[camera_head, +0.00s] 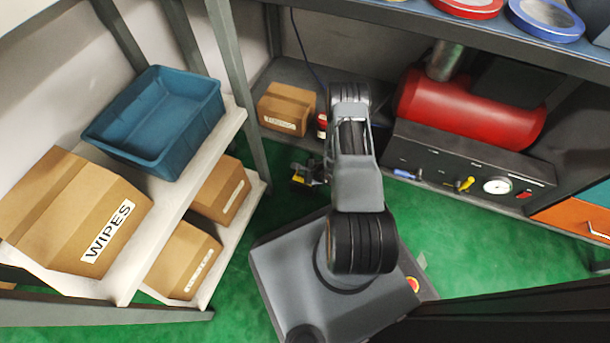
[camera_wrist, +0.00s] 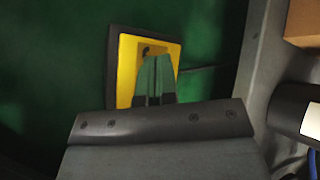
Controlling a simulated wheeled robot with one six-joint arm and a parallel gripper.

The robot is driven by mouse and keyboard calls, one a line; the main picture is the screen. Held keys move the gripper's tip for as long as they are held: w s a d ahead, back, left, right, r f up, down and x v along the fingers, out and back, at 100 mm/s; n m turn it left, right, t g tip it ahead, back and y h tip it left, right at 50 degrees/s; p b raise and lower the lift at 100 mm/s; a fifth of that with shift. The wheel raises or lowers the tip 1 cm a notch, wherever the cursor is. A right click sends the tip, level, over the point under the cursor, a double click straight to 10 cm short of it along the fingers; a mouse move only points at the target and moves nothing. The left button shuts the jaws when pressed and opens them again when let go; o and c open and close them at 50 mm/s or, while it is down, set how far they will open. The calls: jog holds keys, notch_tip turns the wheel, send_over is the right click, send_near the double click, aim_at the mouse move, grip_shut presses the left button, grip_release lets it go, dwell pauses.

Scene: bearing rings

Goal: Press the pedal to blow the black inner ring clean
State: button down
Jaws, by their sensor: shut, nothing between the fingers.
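The pedal (camera_wrist: 126,70) is a yellow plate with a black edge on the green floor in the wrist view. My gripper (camera_wrist: 155,60) is shut and empty, with its fingers over the plate; I cannot tell whether they touch it. In the head view a yellow and dark patch of the pedal (camera_head: 299,176) shows beside my arm, and the fingers are hard to make out there. The black inner ring is not identifiable in either view.
A red tank (camera_head: 470,110) stands behind a dark control panel (camera_head: 430,165) at the right. A cardboard box (camera_head: 287,108) sits on the low back shelf. At the left, shelves hold a blue bin (camera_head: 160,120) and a WIPES box (camera_head: 70,215). Green floor is open at the right.

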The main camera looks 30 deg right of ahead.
jog(key=shift+f, duration=0.1)
dwell(0.3)
jog(key=shift+f+b, duration=0.3)
jog(key=shift+b, duration=0.1)
jog(key=shift+f, duration=0.7)
dwell(1.0)
jog(key=shift+r+p, duration=0.85)
jog(key=shift+r, duration=0.25)
jog(key=shift+r, duration=0.15)
jog(key=shift+r+p, duration=1.85)
jog(key=shift+r, duration=0.55)
